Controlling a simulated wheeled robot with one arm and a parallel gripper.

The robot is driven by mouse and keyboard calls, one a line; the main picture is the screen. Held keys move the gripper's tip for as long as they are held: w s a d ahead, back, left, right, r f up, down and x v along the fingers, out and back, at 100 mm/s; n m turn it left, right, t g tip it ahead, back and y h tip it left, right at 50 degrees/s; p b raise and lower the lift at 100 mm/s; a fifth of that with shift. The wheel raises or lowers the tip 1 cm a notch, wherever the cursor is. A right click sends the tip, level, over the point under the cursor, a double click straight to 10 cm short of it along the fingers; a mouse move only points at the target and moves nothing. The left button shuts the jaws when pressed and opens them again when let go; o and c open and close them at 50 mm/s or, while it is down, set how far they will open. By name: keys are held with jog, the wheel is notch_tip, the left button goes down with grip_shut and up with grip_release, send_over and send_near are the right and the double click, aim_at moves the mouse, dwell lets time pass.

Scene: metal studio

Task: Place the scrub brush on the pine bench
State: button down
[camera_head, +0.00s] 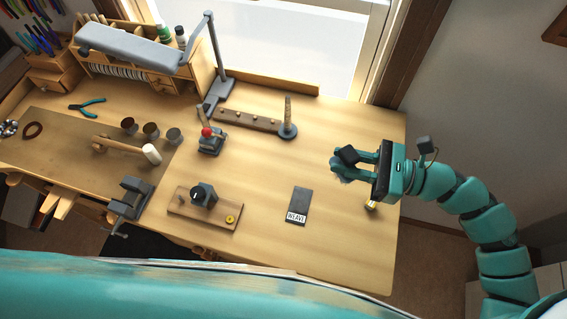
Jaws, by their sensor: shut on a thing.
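My gripper (350,162) reaches in from the right over the right end of the pine bench (345,235). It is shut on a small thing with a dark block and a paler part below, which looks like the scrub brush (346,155). The fingers hide part of it, and its details are too small to make out. I cannot tell from this view how far it is above the bench top, or whether it touches it.
A dark "WEAVE" card (300,205) lies left of my gripper. A small yellowish thing (371,205) stands just below the gripper. A wooden rack (250,120), a board with a dark block (205,205) and a lamp (215,60) stand further left. Bare wood surrounds the card.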

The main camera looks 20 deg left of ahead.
jog(key=f+b, duration=0.1)
jog(key=f, duration=0.1)
jog(key=f+b, duration=0.2)
jog(key=shift+w+a+f+b, duration=0.15)
jog(key=shift+w+f+b, duration=0.05)
jog(key=shift+f+b, duration=0.15)
jog(key=shift+w+a+f+p, duration=0.1)
jog(key=shift+w+a+p, duration=0.1)
jog(key=shift+w+p, duration=0.3)
jog(key=w+a+f+p, duration=0.1)
jog(key=w+f, duration=0.1)
jog(key=w, duration=0.2)
jog(key=w+f+p, duration=0.2)
jog(key=w+f, duration=0.1)
jog(key=w+a+f+p, duration=0.1)
jog(key=w+f+p, duration=0.1)
jog(key=w+f, duration=0.1)
jog(key=shift+w+a+f, duration=0.1)
jog(key=shift+w+a, duration=0.2)
jog(key=shift+w, duration=0.55)
jog(key=shift+w+a+f+p, duration=0.15)
jog(key=shift+w+f+p, duration=0.3)
jog(key=shift+f, duration=0.15)
jog(key=shift+f+p, duration=0.5)
jog(key=shift+f, duration=1.05)
jog(key=shift+s+f, duration=0.1)
jog(key=shift+f+b, duration=0.25)
jog(key=shift+b, duration=0.3)
